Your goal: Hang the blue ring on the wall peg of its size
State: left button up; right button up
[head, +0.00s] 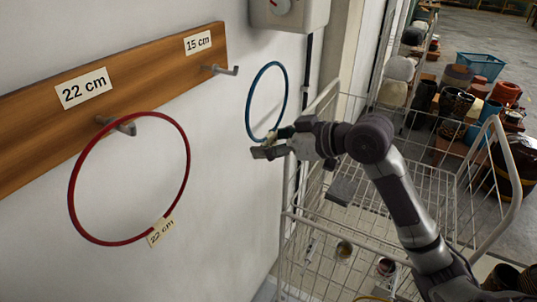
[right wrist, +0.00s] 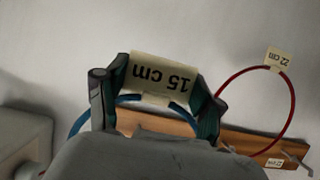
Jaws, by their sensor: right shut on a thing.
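The blue ring (head: 286,92) stands roughly upright in the air, right of the peg by the "15 cm" sign (head: 198,42) and apart from it. My right gripper (head: 271,146) is shut on the ring's lower part. In the right wrist view, the ring's tag (right wrist: 160,75) reads "15 cm" between the fingers, with bits of blue rim (right wrist: 79,123) beside it. The 15 cm peg (head: 222,70) is a bare grey hook on the wooden board (head: 150,72). My left gripper is in neither view.
A red ring (head: 188,170) tagged "22 cm" hangs at the 22 cm peg (head: 122,126). A wire cart (head: 325,215) stands below my right arm. A grey wall box (head: 290,14) is above the blue ring. The white wall between peg and ring is clear.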

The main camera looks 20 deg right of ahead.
jog(key=shift+r, duration=0.35)
jog(key=shift+w+a+f, duration=0.1)
jog(key=shift+w+a, duration=0.25)
jog(key=shift+a, duration=0.1)
jog(key=r+x, duration=0.1)
jog(key=x, duration=0.8)
jog(key=shift+w+a+b, duration=0.3)
jog(key=shift+a+b, duration=0.05)
jog(key=shift+b, duration=0.1)
jog(key=shift+r, duration=0.1)
dwell(0.5)
jog(key=o, duration=1.3)
jog(key=shift+o, duration=0.2)
